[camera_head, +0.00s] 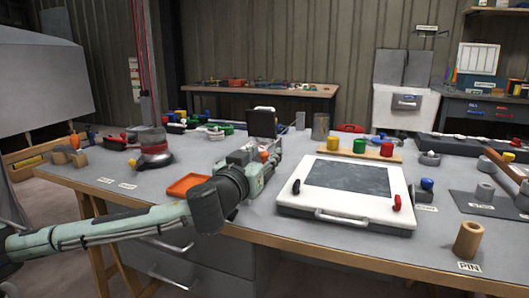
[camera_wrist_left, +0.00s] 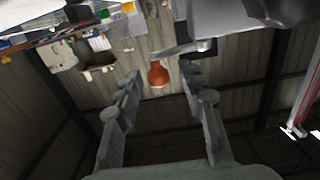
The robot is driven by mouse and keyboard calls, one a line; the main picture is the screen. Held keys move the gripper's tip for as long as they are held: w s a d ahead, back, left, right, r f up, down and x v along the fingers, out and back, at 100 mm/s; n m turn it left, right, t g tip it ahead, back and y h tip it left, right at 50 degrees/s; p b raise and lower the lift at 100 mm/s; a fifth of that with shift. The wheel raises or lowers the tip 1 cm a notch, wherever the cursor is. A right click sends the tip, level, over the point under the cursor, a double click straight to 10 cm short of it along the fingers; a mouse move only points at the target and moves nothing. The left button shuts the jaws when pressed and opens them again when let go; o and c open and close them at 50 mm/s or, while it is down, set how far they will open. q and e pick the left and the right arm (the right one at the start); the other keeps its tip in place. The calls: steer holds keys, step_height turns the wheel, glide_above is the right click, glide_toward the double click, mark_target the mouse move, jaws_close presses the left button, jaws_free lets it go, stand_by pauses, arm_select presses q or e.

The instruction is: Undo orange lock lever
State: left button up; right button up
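The orange lock lever shows in the left wrist view as a grey arm with a rounded orange knob (camera_wrist_left: 158,74). In the picture the knob lies between my open left fingertips (camera_wrist_left: 161,80), with a gap on each side. I cannot tell how deep it sits between them. In the head view my left gripper (camera_head: 257,155) is over the middle of the bench, with a small orange patch (camera_head: 264,155) at its fingers. A dark upright box (camera_head: 261,123) stands just behind it. The lever's mount is mostly hidden there by the gripper. My right gripper is not in view.
An orange tray (camera_head: 188,186) lies left of my gripper on the grey bench (camera_head: 245,230). A red-and-grey device (camera_head: 152,150) stands left.

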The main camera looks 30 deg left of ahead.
arm_select(q)
steer(key=shift+w, duration=0.4)
steer(key=shift+c, duration=0.3)
jaws_close()
